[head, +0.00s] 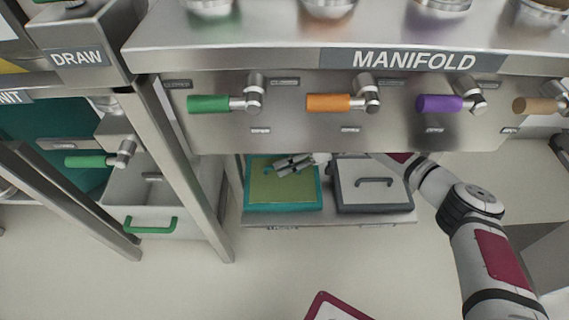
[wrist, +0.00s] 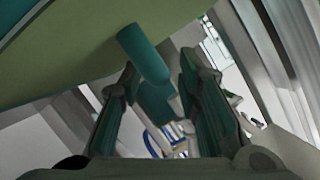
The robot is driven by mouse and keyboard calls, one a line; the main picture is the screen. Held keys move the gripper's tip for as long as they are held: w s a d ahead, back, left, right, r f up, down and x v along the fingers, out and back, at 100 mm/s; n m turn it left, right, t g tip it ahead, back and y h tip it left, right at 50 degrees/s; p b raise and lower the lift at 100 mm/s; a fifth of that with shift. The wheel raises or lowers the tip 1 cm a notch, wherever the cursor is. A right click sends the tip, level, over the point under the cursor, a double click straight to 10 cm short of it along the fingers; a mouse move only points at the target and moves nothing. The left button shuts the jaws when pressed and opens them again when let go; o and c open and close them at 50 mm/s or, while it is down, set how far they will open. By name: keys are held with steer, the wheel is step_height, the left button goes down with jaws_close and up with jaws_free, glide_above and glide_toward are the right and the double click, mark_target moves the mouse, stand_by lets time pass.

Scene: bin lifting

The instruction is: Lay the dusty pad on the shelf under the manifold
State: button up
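On the shelf (head: 365,219) under the manifold (head: 320,130) lies a flat teal-rimmed pad (head: 285,208) with a dull olive face, which looks like the dusty pad. Its olive face fills the top left of the wrist view (wrist: 75,60). A teal bar handle (wrist: 145,55) stands out from that face. My gripper (head: 277,165) is over the pad in the head view. In the wrist view its two dark fingers are apart, with the handle's end near the gap between their tips. I cannot see any firm contact.
A grey-rimmed pale panel with a dark handle (head: 374,182) lies right of the pad on the same shelf. Coloured valve handles (head: 208,103) line the manifold above. A metal post (head: 185,165) and a drawer with a green handle (head: 150,225) stand to the left.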

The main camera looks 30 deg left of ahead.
mark_target(307, 168)
steer(key=p+v, duration=0.2)
steer(key=v, duration=0.5)
steer(key=shift+w+d+p, duration=0.1)
steer(key=shift+d+p, duration=0.05)
steer(key=shift+p, duration=0.15)
